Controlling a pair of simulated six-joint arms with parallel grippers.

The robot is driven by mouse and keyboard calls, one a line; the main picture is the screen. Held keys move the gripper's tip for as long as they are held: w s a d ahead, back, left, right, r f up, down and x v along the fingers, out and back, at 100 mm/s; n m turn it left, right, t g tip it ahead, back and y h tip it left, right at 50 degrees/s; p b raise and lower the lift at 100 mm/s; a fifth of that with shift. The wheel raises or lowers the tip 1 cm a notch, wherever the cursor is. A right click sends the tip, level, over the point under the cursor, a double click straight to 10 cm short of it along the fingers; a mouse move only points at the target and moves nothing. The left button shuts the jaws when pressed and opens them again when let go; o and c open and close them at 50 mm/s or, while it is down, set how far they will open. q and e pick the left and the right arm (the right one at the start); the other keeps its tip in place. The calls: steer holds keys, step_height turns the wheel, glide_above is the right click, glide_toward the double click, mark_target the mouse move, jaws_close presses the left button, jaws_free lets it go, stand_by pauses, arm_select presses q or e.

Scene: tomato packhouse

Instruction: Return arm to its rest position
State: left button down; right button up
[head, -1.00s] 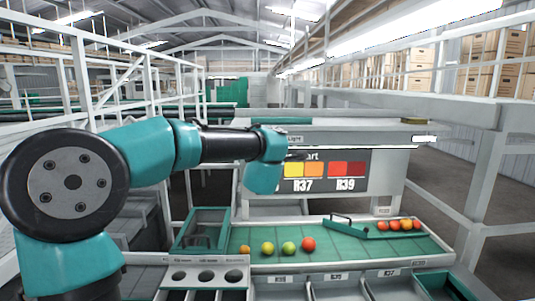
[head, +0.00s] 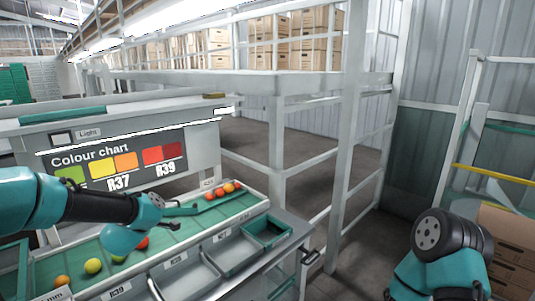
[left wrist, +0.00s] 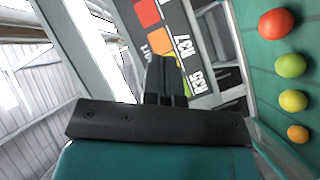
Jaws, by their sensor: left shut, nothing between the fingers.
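My left arm comes in from the left in the head view, and its gripper (head: 168,203) hangs above the green sorting bench (head: 75,272), in front of the colour chart (head: 70,160). In the left wrist view its black fingers (left wrist: 164,78) are together with nothing between them. My right arm (head: 440,250) shows only in part at the bottom right; its gripper is out of frame. Tomatoes on the bench include a yellow one (head: 93,266), an orange one (head: 62,281) and a red one (left wrist: 277,23). The red one is partly hidden behind my left gripper in the head view.
Several red and orange tomatoes (head: 229,188) lie at the bench's far right end. Grey bins (head: 184,277) and a green-rimmed tray (head: 266,231) line its front edge. A grey post (head: 277,140) stands beyond. Cardboard boxes (head: 512,232) are at the right.

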arm_select(q)
steer(key=s+d+f+m+g+h, duration=0.1)
steer(key=d+f+m+h, duration=0.1)
steer(key=d+f, duration=0.4)
steer(key=s+d+f+m+g+h, duration=0.1)
steer(key=d+f+m+g+h, duration=0.1)
steer(key=d+f+m, duration=0.3)
steer(key=s+d+f+m+g+h, duration=0.1)
steer(key=d+f+m+h, duration=0.2)
steer(key=d+f, duration=0.6)
steer(key=shift+s+d+f+m+g+h, duration=0.15)
steer(key=shift+f+m+g+h, duration=0.25)
steer(key=shift+f, duration=0.4)
steer(key=s+d+f+m+g+h, duration=0.1)
steer(key=s+d+f+m+g, duration=0.15)
steer(key=s+f, duration=0.5)
steer(key=s+d+f+m+g, duration=0.2)
steer(key=s+d+f+g, duration=0.15)
steer(key=s+f, duration=0.35)
steer(key=s+a+f+n+g+y, duration=0.1)
steer(key=s+a+f+n+g, duration=0.2)
steer(key=s+a+f, duration=0.6)
steer(key=s+a, duration=0.3)
steer(key=shift+a+f+g+y, duration=0.2)
steer(key=shift+f+g+y, duration=0.1)
steer(key=shift+f+y, duration=0.1)
steer(key=shift+s, duration=0.1)
